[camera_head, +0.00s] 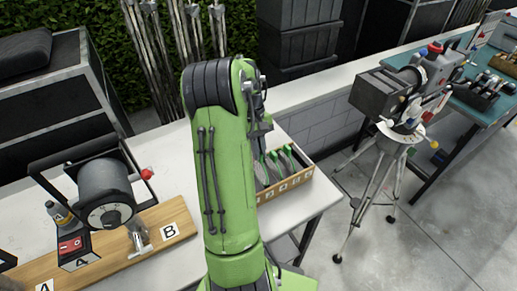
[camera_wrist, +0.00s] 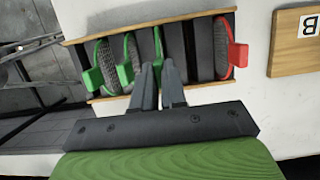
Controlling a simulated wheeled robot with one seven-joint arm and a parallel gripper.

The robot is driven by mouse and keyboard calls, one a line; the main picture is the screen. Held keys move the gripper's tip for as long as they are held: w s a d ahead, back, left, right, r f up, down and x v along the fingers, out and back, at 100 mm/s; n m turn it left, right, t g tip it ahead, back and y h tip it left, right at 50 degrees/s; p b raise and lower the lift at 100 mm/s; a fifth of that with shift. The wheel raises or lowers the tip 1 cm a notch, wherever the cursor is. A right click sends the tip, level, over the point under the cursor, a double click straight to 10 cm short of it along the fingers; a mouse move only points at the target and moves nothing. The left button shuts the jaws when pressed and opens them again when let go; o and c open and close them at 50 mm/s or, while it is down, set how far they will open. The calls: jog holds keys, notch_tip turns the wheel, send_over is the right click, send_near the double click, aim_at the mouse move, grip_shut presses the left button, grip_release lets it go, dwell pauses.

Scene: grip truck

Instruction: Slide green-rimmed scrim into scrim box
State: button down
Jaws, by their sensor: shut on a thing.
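The scrim box (camera_wrist: 205,89) is a wooden-edged tray with dark dividers, seen in the wrist view; it also shows in the head view (camera_head: 297,184), partly behind my arm. My gripper (camera_wrist: 157,68) is over the box, shut on a green-rimmed scrim (camera_wrist: 157,44) whose green edge shows between the fingertips. The held scrim appears in line with a slot; how deep it sits I cannot tell. Two other green-rimmed scrims (camera_wrist: 126,62) (camera_wrist: 94,75) stand to its left. A red-rimmed scrim (camera_wrist: 237,55) stands at the right end.
The box stands on a white table (camera_head: 165,155). A wooden board (camera_head: 165,225) marked A and B carries a grey drum device (camera_head: 104,190) on the left. Floor between is clear.

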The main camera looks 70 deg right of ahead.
jog(key=shift+f, duration=0.15)
jog(key=shift+f+b, duration=0.8)
jog(key=shift+f, duration=0.3)
jog(key=c, duration=0.8)
grip_release()
jog(key=shift+r, duration=0.1)
notch_tip(320, 180, up, 6)
jog(key=p, duration=0.5)
jog(key=shift+p, duration=0.35)
